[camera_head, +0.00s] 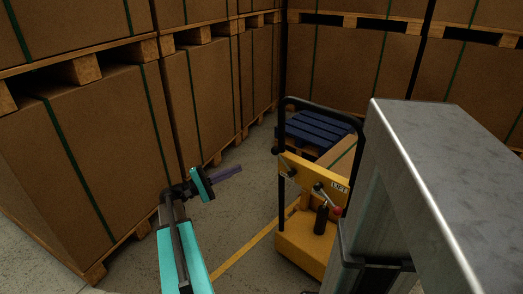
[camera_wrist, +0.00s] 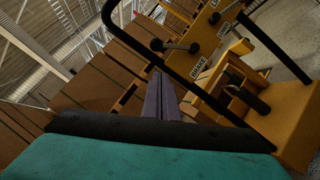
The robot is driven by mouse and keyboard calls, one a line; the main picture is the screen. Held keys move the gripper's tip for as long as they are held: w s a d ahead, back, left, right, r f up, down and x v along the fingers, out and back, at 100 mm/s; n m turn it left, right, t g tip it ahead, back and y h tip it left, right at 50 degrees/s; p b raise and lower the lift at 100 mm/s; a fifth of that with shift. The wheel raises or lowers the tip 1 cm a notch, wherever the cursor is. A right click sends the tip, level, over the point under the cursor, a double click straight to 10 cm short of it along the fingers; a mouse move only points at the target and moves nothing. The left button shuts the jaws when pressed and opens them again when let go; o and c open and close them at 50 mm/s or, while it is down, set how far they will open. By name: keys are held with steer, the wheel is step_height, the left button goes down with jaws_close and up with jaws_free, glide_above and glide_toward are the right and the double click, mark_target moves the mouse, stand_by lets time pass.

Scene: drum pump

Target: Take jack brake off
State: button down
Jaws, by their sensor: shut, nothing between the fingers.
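The yellow jack (camera_head: 303,246) with a black tubular handle frame (camera_head: 281,125) stands right of my gripper in the head view. Its upright panel carries a plate reading LIFT (camera_head: 339,186), a lever with a red knob (camera_head: 337,211), and a dark-knobbed lever (camera_head: 291,173) further left. The wrist view shows the jack's yellow panel (camera_wrist: 207,38) tilted, with a dark-knobbed lever (camera_wrist: 174,45) ahead of the fingers. My gripper (camera_head: 240,168) has purple fingers, shut and empty, in free air left of the jack; they also show in the wrist view (camera_wrist: 160,78).
Strapped cartons (camera_head: 85,150) on wooden pallets line the left and back. A blue pallet (camera_head: 318,132) and a carton (camera_head: 340,160) are behind the jack. A grey metal block (camera_head: 450,170) fills the right. A yellow line (camera_head: 245,255) crosses the open floor.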

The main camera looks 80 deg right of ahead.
steer(key=shift+d+r+t+h+p, duration=0.25)
steer(key=shift+d+t+p, duration=0.05)
steer(key=shift+d+p, duration=0.45)
steer(key=shift+d+r+t+h+p, duration=0.3)
steer(key=shift+d+p, duration=0.3)
steer(key=shift+d, duration=0.25)
steer(key=s+d+r+b, duration=0.1)
steer(key=s+d+r, duration=0.1)
steer(key=s, duration=0.8)
steer(key=shift+s+d+r+n, duration=0.25)
steer(key=shift+s+r+n, duration=0.1)
steer(key=shift+r, duration=0.35)
steer(key=shift+r, duration=0.1)
